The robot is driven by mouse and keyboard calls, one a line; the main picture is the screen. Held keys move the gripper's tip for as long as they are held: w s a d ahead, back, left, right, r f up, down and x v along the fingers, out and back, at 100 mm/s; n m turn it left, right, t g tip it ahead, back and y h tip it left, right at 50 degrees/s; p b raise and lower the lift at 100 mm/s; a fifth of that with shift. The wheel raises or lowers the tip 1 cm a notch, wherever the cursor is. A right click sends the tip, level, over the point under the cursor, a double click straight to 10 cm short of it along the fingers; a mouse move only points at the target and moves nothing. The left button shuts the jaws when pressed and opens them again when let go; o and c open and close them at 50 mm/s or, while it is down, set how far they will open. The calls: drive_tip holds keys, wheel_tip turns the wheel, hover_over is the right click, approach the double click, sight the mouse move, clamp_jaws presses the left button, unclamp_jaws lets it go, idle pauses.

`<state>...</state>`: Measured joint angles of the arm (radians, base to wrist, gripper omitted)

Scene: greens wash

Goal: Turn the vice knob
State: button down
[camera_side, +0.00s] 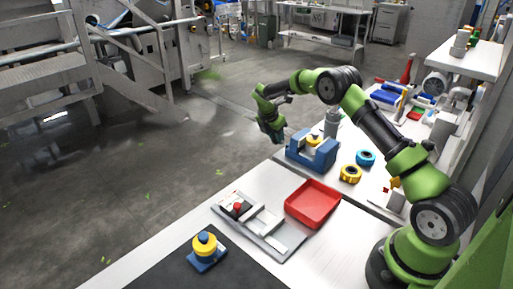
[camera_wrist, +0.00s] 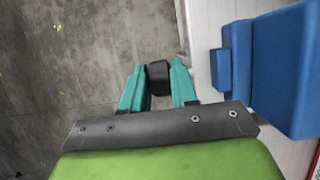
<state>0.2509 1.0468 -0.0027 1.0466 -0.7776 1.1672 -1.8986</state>
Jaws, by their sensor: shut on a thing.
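The blue vice (camera_side: 300,155) stands near the table's left edge in the side view. It fills the right of the wrist view as blue blocks (camera_wrist: 285,70). The black vice knob (camera_wrist: 159,72) shows in the wrist view, left of the blue blocks and over the floor beyond the table's edge. My gripper (camera_wrist: 160,85) has its two teal fingers on either side of the knob and is shut on it. In the side view my gripper (camera_side: 273,133) is just left of the vice; the knob cannot be made out there.
A red tray (camera_side: 313,205) and a grey tray (camera_side: 285,245) lie in front of the vice. A yellow ring (camera_side: 350,174) and a blue ring (camera_side: 365,157) lie to its right. A yellow-and-blue knobbed block (camera_side: 206,257) stands on a dark mat. Left of the table is open floor.

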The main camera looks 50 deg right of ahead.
drive_tip(key=shift+a, duration=0.1)
drive_tip(key=h, duration=0.3)
drive_tip(key=shift+a+f, duration=0.1)
drive_tip(key=shift+a, duration=0.15)
drive_tip(key=h, duration=0.2)
drive_tip(key=shift+a+f+h, duration=0.1)
drive_tip(key=shift+a+h, duration=0.05)
drive_tip(key=shift+h, duration=0.15)
drive_tip(key=h, duration=0.5)
drive_tip(key=shift+a+f+h, duration=0.1)
drive_tip(key=shift+f+h, duration=0.2)
drive_tip(key=shift+h, duration=0.1)
drive_tip(key=c, duration=1)
unclamp_jaws()
drive_tip(key=shift+o, duration=0.2)
